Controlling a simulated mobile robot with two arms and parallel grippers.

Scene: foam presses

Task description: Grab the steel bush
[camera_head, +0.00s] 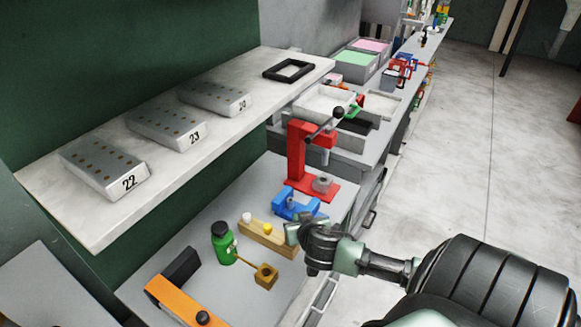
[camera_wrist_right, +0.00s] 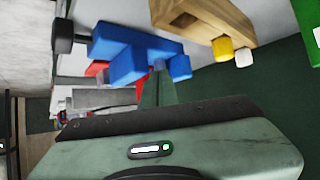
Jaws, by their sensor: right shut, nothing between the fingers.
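A grey metal round piece (camera_head: 322,184), which looks like the steel bush, sits on the base of the red press (camera_head: 299,158) in the head view. My right gripper (camera_head: 291,231) is shut and empty. It is in front of the blue vise (camera_head: 296,203) and beside the wooden block (camera_head: 268,238) with a white and a yellow piece on it. In the right wrist view, the gripper fingers (camera_wrist_right: 158,88) show close to the blue vise (camera_wrist_right: 130,52); I cannot make out the bush there. My left gripper is not in view.
A shelf (camera_head: 92,232) with numbered metal blocks overhangs the bench's back.

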